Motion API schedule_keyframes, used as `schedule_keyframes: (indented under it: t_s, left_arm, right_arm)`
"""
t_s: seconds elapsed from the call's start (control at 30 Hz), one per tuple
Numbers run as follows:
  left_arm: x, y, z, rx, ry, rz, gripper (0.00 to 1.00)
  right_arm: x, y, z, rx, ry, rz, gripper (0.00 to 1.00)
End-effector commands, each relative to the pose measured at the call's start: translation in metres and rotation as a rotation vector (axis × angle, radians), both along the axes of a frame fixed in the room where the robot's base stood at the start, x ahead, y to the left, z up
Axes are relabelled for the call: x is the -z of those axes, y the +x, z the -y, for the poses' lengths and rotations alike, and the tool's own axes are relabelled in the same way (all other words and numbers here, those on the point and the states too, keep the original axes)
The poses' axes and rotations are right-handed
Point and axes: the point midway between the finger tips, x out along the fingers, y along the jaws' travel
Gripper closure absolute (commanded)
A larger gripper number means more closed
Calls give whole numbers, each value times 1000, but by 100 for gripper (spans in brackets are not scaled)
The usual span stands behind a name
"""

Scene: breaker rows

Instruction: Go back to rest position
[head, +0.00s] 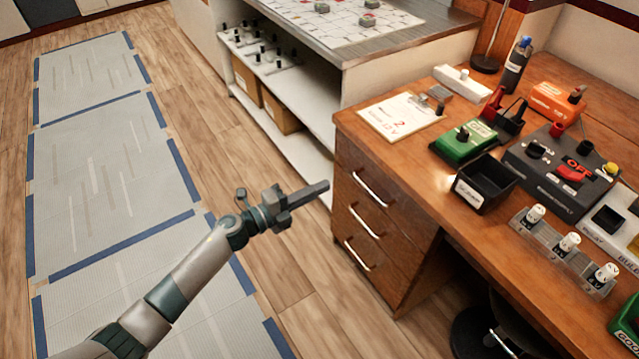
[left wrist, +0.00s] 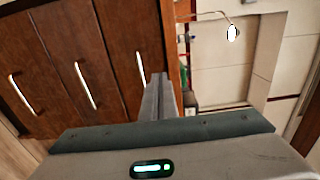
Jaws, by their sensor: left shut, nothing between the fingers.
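My left gripper (head: 322,187) is shut and empty. It is held out over the floor, in front of the wooden desk (head: 346,123) and to the left of its drawers. In the left wrist view its closed fingers (left wrist: 158,98) point toward the edge of the drawer front (left wrist: 95,50). The fingers appear apart from the desk. My right gripper is in neither view.
On the desk stand a green box (head: 463,142), a black tray (head: 483,186), a dark grey panel with knobs (head: 545,170) and a rack with several white-capped items (head: 562,245). A white shelf unit (head: 325,100) stands behind. Taped grey mats (head: 95,180) cover the open floor at left.

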Motion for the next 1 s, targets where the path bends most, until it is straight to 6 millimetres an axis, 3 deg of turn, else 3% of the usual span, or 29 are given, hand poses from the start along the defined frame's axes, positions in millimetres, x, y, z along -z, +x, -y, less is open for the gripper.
schedule_keyframes:
  t_s: [0.33,0.53,0.67,0.77,1.0]
  left_arm:
    - [4,-1,-3,-22,-20,-25,100]
    - [37,-5,-26,-177,-147,-201,100]
    - [87,-20,-59,-373,-286,-422,100]
    - [135,-44,-88,-535,-387,-605,100]
    - [246,-135,-140,-875,-559,-995,100]
  right_arm:
    - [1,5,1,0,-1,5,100]
    - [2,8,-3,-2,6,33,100]
    - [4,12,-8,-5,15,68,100]
    - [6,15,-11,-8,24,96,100]
    - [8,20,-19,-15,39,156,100]
